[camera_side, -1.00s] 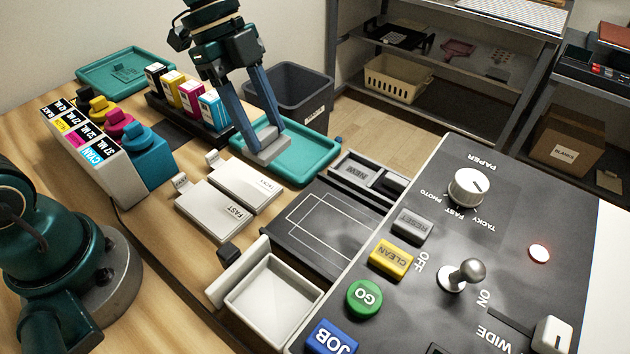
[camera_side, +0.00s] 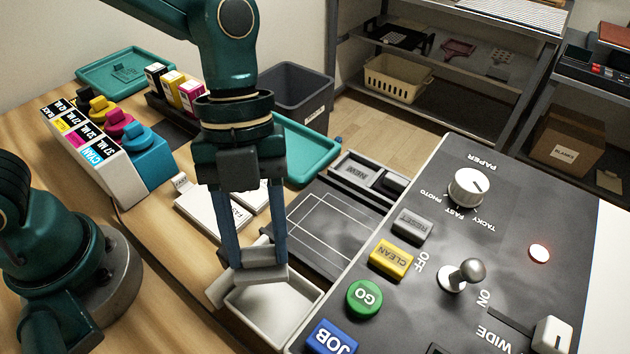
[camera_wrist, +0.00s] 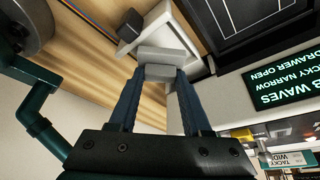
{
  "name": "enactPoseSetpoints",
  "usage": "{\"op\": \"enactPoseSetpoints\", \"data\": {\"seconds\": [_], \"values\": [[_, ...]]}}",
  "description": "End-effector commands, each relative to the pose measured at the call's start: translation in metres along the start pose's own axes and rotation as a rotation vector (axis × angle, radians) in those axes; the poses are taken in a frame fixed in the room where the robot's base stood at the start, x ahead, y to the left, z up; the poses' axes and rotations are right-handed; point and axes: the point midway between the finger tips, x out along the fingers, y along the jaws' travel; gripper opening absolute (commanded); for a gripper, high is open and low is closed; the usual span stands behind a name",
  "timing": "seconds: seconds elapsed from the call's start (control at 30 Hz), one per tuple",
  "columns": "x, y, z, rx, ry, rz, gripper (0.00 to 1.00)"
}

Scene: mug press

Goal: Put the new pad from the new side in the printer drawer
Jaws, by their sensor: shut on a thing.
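My gripper (camera_side: 257,262) is shut on a small grey pad (camera_side: 259,273), low over the open white printer drawer (camera_side: 297,310). In the wrist view my gripper (camera_wrist: 160,64) has grey slabs at its fingertips, and pad and fingertips are hard to tell apart. The pad is above the drawer's rear-left part in the side view; whether it touches the drawer I cannot tell. The drawer's inside is partly hidden by the gripper. The holder marked NEW (camera_side: 355,172) stands behind the dark printing bed (camera_side: 330,226).
White cards (camera_side: 207,212) lie left of the bed, partly behind my gripper. The control panel (camera_side: 430,250) with buttons and levers borders the drawer on the right. A teal tray (camera_side: 325,166) and a grey bin (camera_side: 303,92) stand behind. The wrist view's display (camera_wrist: 285,88) reads DRAWER OPEN.

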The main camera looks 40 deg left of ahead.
Motion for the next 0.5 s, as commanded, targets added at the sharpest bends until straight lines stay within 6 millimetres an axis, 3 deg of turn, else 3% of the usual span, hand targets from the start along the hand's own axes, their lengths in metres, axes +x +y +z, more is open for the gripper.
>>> {"op": "enactPoseSetpoints", "data": {"seconds": [0.2, 0.5], "values": [[0.021, -0.008, -0.015, -0.001, 0.001, 0.001, 0.00], [0.054, -0.008, -0.002, -0.005, -0.001, 0.004, 0.00]]}}
